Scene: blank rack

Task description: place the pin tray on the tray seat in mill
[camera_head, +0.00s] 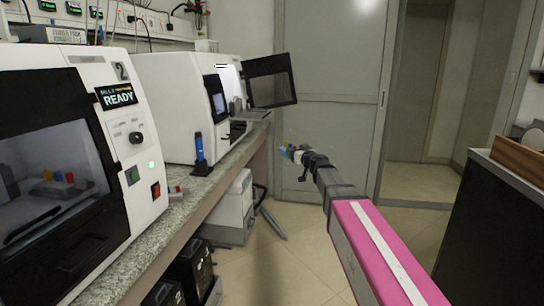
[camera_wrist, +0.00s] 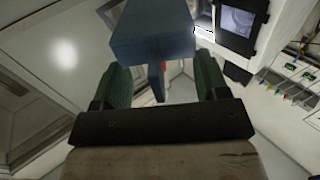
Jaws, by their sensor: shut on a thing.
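My gripper (camera_head: 300,154) is stretched out over the floor aisle, away from the benches. It is shut on the pin tray (camera_head: 287,152), a small blue piece with coloured spots. In the wrist view the pin tray (camera_wrist: 152,38) shows as a blue block between the green finger pads of my gripper (camera_wrist: 160,82). A white mill (camera_head: 172,100) stands farther back on the left bench, with its dark door panel (camera_head: 271,80) swung open and a lit interior. A tray seat cannot be made out inside it.
A nearer white machine (camera_head: 118,150) with a "READY" screen has its dark window closed; coloured pins show inside. A blue bottle-like object (camera_head: 199,150) stands on the stone-topped bench (camera_head: 188,206). A dark counter (camera_head: 502,215) stands at right. Floor between is mostly clear.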

